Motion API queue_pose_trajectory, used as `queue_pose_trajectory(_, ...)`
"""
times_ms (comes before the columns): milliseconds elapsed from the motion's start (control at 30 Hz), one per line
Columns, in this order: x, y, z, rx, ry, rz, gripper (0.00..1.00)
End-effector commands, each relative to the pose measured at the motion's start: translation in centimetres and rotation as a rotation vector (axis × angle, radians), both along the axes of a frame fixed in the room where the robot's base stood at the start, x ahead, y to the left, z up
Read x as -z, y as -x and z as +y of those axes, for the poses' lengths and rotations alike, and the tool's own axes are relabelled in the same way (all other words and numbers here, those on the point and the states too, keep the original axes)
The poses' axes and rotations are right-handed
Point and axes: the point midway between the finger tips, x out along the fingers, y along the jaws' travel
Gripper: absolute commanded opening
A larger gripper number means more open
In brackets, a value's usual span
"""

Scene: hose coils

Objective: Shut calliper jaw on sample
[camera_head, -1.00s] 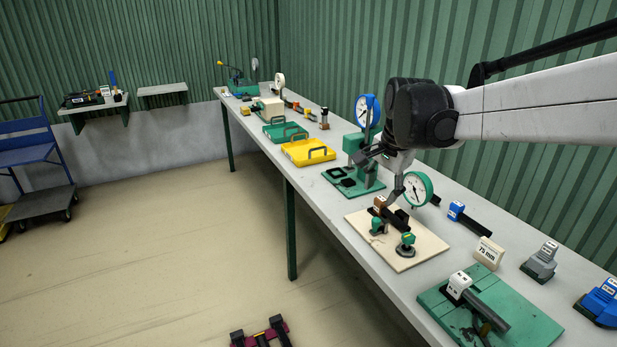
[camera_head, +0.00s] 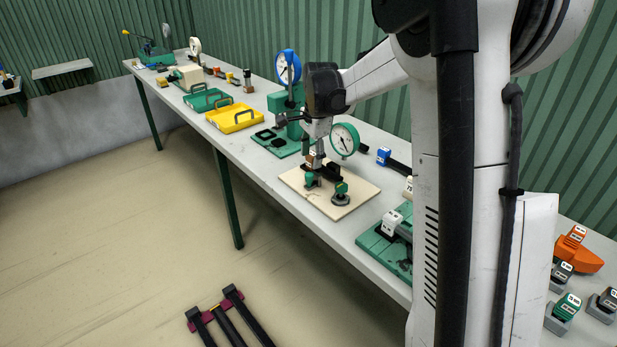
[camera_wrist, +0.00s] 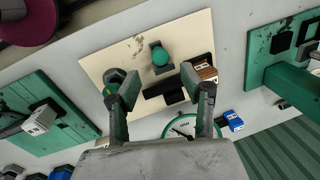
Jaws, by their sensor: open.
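A cream board (camera_head: 362,190) on the long bench carries the calliper: a green-rimmed dial (camera_head: 344,139), a black bar (camera_head: 325,171), a brown block with a white label (camera_wrist: 205,72), and two green-topped knobs, one (camera_wrist: 160,56) near the board's middle and one (camera_head: 340,192) near its front edge. I cannot tell which part is the sample and which the jaw. My gripper (camera_wrist: 157,90) is open and points down over the board. In the wrist view its fingers straddle the black bar, one near the brown block, the other over a knob. Contact cannot be told.
A green press (camera_head: 287,105) with a blue dial stands beyond the board. A green plate (camera_head: 376,243) with a labelled tool lies on its near side. A blue-ended black tool (camera_head: 384,155) lies behind. Yellow (camera_head: 235,118) and green trays sit further off.

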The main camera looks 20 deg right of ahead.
Motion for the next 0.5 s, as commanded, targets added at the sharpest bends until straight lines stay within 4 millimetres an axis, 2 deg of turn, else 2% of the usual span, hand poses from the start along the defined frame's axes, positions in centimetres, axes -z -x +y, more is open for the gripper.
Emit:
queue_pose_trajectory(100, 2.4, -0.4, 0.0, 0.000, 0.000, 0.000, 0.41)
queue_pose_trajectory(300, 5.7, -0.9, 0.1, -0.001, 0.000, 0.000, 0.41)
queue_pose_trajectory(500, 7.8, -1.3, 0.2, -0.001, 0.000, 0.000, 0.41)
